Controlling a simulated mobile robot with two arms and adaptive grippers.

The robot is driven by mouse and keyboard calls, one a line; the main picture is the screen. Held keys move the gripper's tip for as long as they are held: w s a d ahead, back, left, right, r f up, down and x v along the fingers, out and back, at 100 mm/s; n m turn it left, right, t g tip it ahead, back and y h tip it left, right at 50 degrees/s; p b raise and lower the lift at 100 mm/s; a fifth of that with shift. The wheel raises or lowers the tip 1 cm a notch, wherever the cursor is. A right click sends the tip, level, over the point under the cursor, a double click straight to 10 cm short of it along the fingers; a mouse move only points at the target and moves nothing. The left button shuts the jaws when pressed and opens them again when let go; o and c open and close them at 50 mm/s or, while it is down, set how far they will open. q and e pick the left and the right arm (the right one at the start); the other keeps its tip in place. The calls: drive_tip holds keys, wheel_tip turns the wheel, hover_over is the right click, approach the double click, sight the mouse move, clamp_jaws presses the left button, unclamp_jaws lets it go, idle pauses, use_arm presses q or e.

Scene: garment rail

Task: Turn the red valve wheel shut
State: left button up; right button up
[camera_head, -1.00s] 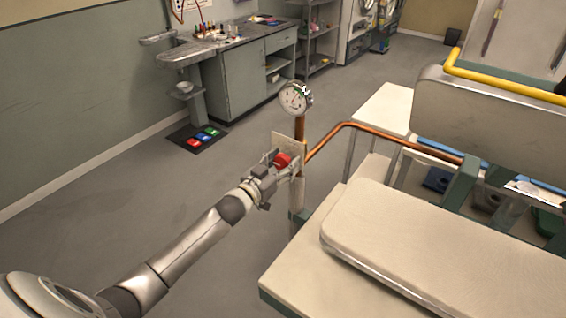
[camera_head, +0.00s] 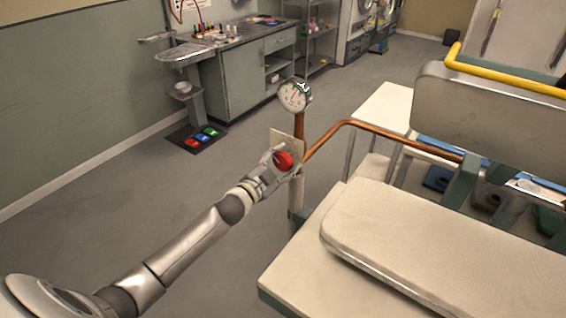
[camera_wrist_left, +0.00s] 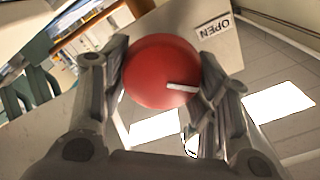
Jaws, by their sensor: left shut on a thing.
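The red valve wheel (camera_head: 284,161) sits on the copper pipe stand, in front of a pale plate (camera_head: 287,142). My left gripper (camera_head: 281,163) is shut on the wheel, with its fingers on either side of the rim. In the left wrist view the wheel (camera_wrist_left: 163,72) fills the space between the fingers of the gripper (camera_wrist_left: 163,88). A white mark (camera_wrist_left: 181,87) on the wheel points toward the right finger. An OPEN label (camera_wrist_left: 214,25) shows on the plate, upside down. My right gripper is in neither view.
A pressure gauge (camera_head: 295,95) stands above the wheel. A copper pipe (camera_head: 395,139) runs right from the stand. A padded cream table (camera_head: 440,245) lies close on the right. Floor on the left (camera_head: 110,210) is clear.

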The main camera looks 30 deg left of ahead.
use_arm(q)
drive_tip(key=m, duration=0.3)
drive_tip(key=m+b, duration=0.1)
drive_tip(key=m, duration=0.1)
drive_tip(key=shift+d+f+m, duration=0.1)
drive_tip(key=shift+f+m, duration=0.1)
drive_tip(key=shift+m, duration=0.2)
drive_tip(key=shift+m+b, duration=0.5)
drive_tip(key=shift+m, duration=1.7)
drive_tip(key=shift+f, duration=0.1)
drive_tip(key=o, duration=1)
drive_tip(key=shift+s, duration=0.1)
drive_tip(key=shift+s, duration=0.55)
drive_tip(key=s, duration=0.3)
drive_tip(key=s+a, duration=0.1)
drive_tip(key=s, duration=0.6)
drive_tip(key=shift+s+a, duration=0.3)
drive_tip(key=shift+s, duration=0.05)
